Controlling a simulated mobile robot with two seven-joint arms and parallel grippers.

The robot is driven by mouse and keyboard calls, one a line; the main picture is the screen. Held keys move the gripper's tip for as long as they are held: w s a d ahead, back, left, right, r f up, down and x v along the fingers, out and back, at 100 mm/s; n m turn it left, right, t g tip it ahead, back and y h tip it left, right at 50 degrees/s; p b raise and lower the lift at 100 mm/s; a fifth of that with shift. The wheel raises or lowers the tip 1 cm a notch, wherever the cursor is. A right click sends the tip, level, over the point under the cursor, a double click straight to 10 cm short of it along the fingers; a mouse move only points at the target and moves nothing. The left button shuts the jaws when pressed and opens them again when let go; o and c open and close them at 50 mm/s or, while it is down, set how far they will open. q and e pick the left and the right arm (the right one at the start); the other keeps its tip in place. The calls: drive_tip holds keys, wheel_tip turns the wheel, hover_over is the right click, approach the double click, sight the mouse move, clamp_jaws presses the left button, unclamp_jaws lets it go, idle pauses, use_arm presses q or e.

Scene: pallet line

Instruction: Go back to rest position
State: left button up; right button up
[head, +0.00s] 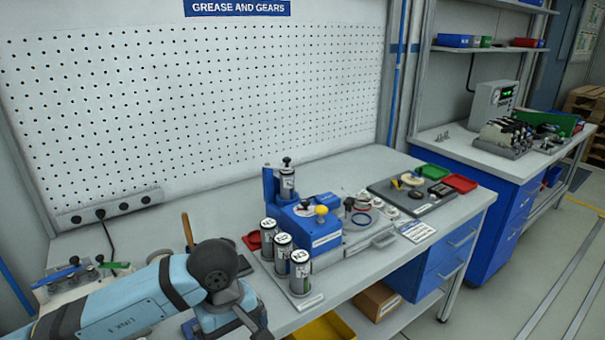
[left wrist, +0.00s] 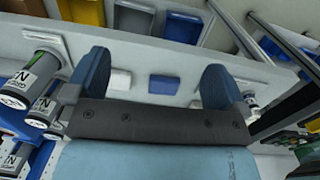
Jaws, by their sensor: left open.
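My left arm comes in from the lower left of the head view, over the front left of the workbench (head: 365,165). My left gripper (left wrist: 154,75) shows in the left wrist view with its two blue fingers wide apart and nothing between them. In the head view the gripper is at the bottom edge, partly hidden by its own wrist. It is left of and in front of the labelled canisters (head: 281,256), apart from them. My right arm and gripper are not in view.
A blue fixture (head: 310,237) holding a canister stands behind the row of canisters. A dark board (head: 412,197) with parts and green and red trays lies to the right. A pegboard (head: 200,100) bounds the back.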

use_arm(q)
drive_tip(key=s+d+f+n+g+h, duration=0.2)
drive_tip(key=s+d+n+g+h, duration=0.1)
drive_tip(key=s+d+h, duration=0.4)
drive_tip(key=s+d+r+n+h, duration=0.2)
drive_tip(key=d+r+n+h, duration=0.5)
drive_tip(key=n+h, duration=0.5)
drive_tip(key=w+a+f+n+t+y, duration=0.35)
drive_tip(key=a+n+t, duration=0.25)
drive_tip(key=n+t, duration=0.7)
drive_tip(key=w+a+f+n+t+y, duration=0.4)
drive_tip(key=n+t, duration=0.4)
drive_tip(key=n, duration=1)
drive_tip(key=s+a+f+n+g+y, duration=0.35)
drive_tip(key=s+a+f+n, duration=0.2)
drive_tip(key=f+n, duration=0.35)
drive_tip(key=s+a+f+n+g+y, duration=0.3)
drive_tip(key=s+a+f+n+y, duration=0.3)
drive_tip(key=f, duration=0.6)
wheel_tip(320, 180, up, 11)
drive_tip(key=s+n+p, duration=0.1)
drive_tip(key=s+p, duration=0.1)
drive_tip(key=p, duration=1)
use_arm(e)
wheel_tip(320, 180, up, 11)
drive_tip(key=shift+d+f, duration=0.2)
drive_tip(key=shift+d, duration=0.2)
